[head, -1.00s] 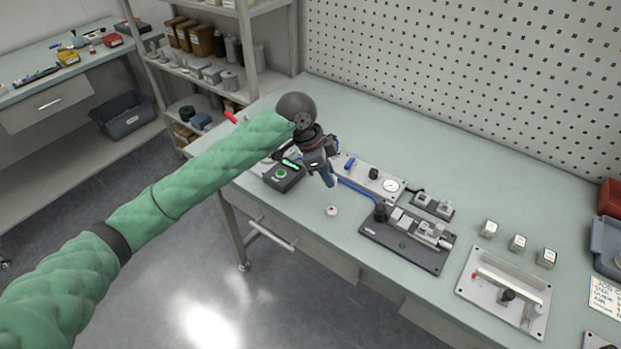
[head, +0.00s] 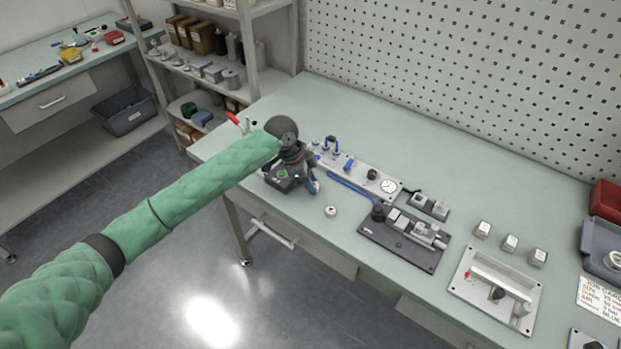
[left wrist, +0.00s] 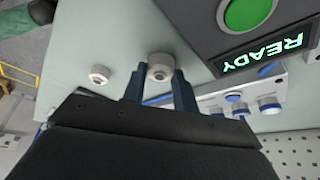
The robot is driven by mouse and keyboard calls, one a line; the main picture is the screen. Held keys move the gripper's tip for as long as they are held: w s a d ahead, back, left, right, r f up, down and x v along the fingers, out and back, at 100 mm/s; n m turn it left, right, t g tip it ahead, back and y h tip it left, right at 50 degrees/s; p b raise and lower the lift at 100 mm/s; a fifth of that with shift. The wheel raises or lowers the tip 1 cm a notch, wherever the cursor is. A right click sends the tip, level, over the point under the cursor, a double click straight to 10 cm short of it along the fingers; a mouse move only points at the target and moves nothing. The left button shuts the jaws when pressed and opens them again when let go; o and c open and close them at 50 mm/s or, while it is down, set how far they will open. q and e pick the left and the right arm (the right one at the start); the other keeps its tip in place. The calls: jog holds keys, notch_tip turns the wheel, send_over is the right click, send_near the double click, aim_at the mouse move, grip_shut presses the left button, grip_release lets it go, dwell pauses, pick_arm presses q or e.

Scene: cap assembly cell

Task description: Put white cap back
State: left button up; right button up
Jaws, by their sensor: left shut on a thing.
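My left gripper (head: 314,188) is low over the front left of the bench, beside the dark box with the green button. I cannot make out this held cap in the head view. A second white cap (head: 331,211) stands on the bench near the front edge, apart from the gripper; it also shows in the left wrist view (left wrist: 100,74). My right gripper is not in view.
The button box (head: 281,178) reads READY in the left wrist view. A panel with blue levers and a gauge (head: 389,186) lies behind. A dark fixture plate (head: 425,258) is to the right. Several small blocks and a grey fixture (head: 470,290) lie farther right.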

pick_arm(q)
jog(key=shift+f, duration=0.1)
jog(key=o, duration=0.7)
jog(key=shift+a+r, duration=0.15)
jog(key=shift+r, duration=0.35)
jog(key=b+v, duration=0.3)
jog(key=v, duration=0.8)
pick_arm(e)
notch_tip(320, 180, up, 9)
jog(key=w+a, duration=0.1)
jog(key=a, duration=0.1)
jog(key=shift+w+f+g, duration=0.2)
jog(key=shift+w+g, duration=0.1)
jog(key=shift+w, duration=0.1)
pick_arm(q)
jog(key=shift+s, duration=0.1)
